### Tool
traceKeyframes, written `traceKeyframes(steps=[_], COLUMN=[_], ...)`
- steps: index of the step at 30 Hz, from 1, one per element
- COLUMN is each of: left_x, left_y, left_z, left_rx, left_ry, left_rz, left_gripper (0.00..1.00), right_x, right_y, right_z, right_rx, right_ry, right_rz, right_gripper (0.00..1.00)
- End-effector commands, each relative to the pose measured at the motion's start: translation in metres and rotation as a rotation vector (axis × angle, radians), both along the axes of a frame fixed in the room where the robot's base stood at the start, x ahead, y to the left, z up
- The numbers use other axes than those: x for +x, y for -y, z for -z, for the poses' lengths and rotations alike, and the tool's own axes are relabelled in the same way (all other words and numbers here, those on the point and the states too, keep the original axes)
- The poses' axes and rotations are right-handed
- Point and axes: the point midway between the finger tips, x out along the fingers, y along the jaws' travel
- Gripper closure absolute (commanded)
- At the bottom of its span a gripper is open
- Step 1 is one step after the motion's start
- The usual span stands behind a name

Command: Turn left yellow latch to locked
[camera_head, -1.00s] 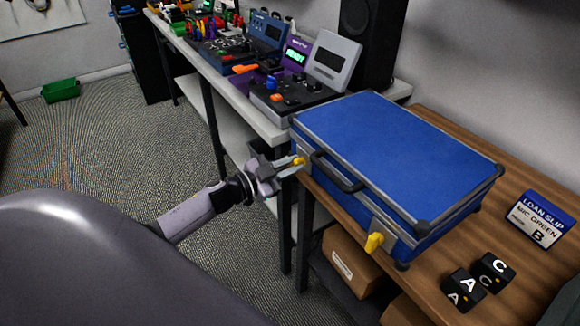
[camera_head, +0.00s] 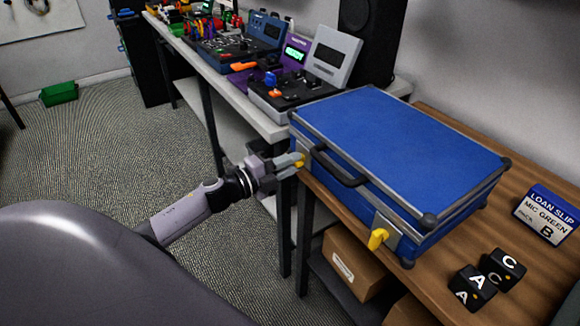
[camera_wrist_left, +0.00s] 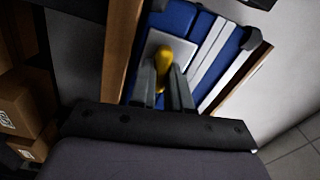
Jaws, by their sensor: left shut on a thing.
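A closed blue case (camera_head: 405,150) with metal edging and a black handle (camera_head: 338,167) lies on the wooden bench. The left yellow latch (camera_head: 299,162) is at the left end of its front side, mostly covered by my left gripper (camera_head: 292,163). In the left wrist view the yellow latch (camera_wrist_left: 172,57) sits on a pale plate between the two fingers of the gripper (camera_wrist_left: 160,85), which is shut on it. A right yellow latch (camera_head: 378,239) shows uncovered near the case's front right corner. My right gripper is not in view.
A loan slip sign (camera_head: 547,214) and lettered black cubes (camera_head: 472,287) stand right of the case. Cardboard boxes (camera_head: 352,262) sit below the bench. A white bench (camera_head: 262,124) with electronic devices adjoins behind left. Carpet is free at left.

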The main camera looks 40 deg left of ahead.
Motion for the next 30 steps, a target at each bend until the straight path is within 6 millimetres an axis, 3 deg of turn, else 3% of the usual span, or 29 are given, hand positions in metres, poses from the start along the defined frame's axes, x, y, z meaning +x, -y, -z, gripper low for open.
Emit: traceKeyframes(steps=[12,27,28,30], left_x=[-0.0005,-0.0006,-0.0006,-0.0005], left_y=[0.0002,0.0003,0.0003,0.0002], left_z=[0.0021,0.0019,0.0019,0.002], left_rx=[0.149,0.166,0.166,0.166], left_ry=[0.06,0.066,0.065,0.065], left_rz=[0.001,0.001,0.001,0.001], left_gripper=[1.0,1.0,0.77,0.57], right_x=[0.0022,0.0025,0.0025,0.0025], right_y=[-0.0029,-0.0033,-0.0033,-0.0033], right_z=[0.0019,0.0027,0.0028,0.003], right_rx=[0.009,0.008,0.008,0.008], right_ry=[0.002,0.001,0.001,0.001], right_rz=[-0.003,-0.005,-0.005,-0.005], right_gripper=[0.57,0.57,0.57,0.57])
